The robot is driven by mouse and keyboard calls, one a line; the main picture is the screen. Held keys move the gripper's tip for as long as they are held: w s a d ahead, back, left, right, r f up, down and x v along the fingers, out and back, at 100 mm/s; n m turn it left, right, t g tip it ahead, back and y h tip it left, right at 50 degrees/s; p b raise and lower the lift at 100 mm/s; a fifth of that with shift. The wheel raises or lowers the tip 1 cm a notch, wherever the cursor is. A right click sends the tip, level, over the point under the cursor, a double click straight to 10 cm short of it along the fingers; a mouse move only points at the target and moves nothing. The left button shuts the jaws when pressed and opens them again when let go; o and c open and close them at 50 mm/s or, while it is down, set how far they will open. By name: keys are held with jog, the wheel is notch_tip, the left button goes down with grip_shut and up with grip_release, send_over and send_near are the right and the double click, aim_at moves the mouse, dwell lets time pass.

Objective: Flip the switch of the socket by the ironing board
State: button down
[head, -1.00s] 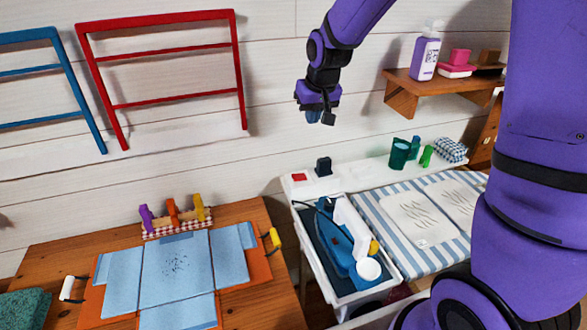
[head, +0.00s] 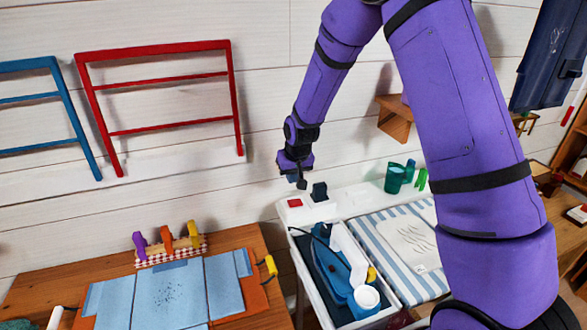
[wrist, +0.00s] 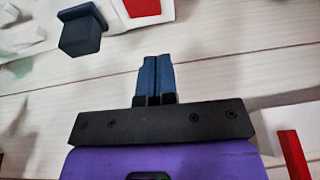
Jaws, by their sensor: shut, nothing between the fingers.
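The red switch (head: 295,203) sits on the white socket unit (head: 285,213), just left of a black plug (head: 319,191). The unit is at the back left of the ironing board (head: 378,237), which has a blue-striped cover. My gripper (head: 301,184) hangs just above and behind the switch, apart from it, with its fingers together and empty. In the wrist view, the blue fingertips (wrist: 156,60) point toward the switch (wrist: 142,7), partly cut by the top edge, with the plug (wrist: 82,32) to its left. I cannot tell which way the switch is tilted.
A blue iron (head: 330,267) and a white cup (head: 366,299) are in the tray before the socket. Green cups (head: 396,177) stand to the right. A wooden shelf (head: 395,122) is on the wall. A wooden table (head: 238,239) with blue cloth is left.

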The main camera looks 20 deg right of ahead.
aim_at(287, 200)
jog(key=x, duration=0.5)
jog(key=s+x, duration=0.1)
jog(key=x, duration=0.1)
jog(key=shift+a+f, duration=0.15)
jog(key=shift+f, duration=0.2)
jog(key=shift+w+f, duration=0.1)
